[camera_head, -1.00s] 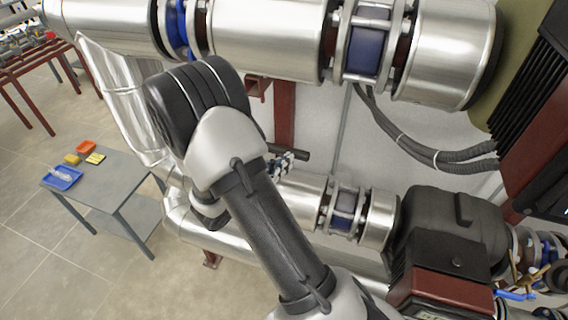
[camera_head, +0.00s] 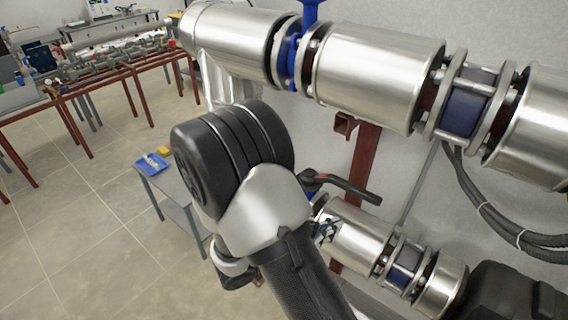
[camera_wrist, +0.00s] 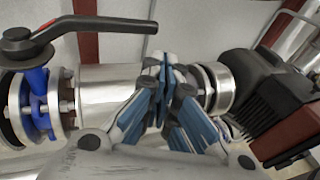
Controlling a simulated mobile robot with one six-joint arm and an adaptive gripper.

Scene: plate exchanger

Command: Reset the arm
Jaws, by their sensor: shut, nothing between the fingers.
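My gripper (camera_wrist: 163,68) shows in the wrist view with its blue-padded fingers together and nothing between them. It is in front of a silver pipe section (camera_wrist: 105,88), and I cannot tell how far off it is. In the head view my gripper (camera_head: 326,231) is small and partly hidden behind my own bent arm, which fills the middle of the picture. A valve with a black lever handle (camera_wrist: 90,24) and a blue body (camera_wrist: 38,95) is left of the fingers in the wrist view. The lever also shows in the head view (camera_head: 345,186).
A large silver pipe (camera_head: 370,80) with a blue valve (camera_head: 290,52) runs above my arm. A dark red post (camera_head: 362,165) stands behind. A black motor (camera_wrist: 258,75) is right of my gripper. A small grey table with a blue tray (camera_head: 152,163) stands left; open floor lies beyond.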

